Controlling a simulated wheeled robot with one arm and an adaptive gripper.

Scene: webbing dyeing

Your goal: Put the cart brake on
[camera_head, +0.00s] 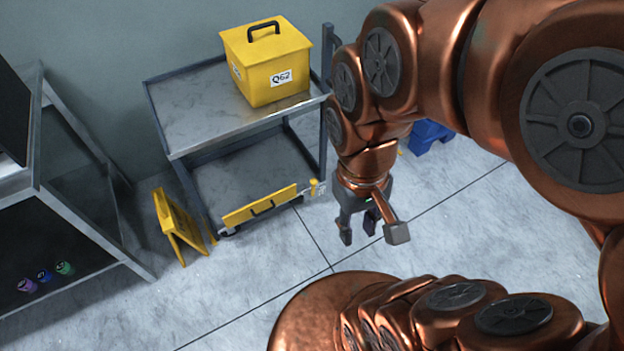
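The cart (200,107) is a grey metal frame with two shelves and stands against the wall. A yellow bar (261,206) with a dark handle runs along the front edge of its lower shelf. A small yellow piece (314,186) sits at the bar's right end; I cannot tell whether either is the brake or how it is set. A castor (228,232) shows partly under the left front corner. My gripper (370,231) points down to the right of the cart's lower front, apart from it. Its fingers are spread and hold nothing.
A yellow lidded box (268,62) marked Q62 stands on the cart's top shelf. A yellow folding floor sign (180,226) stands at the cart's left. A metal bench (95,228) is at the far left. A blue object (430,134) is partly hidden behind my arm.

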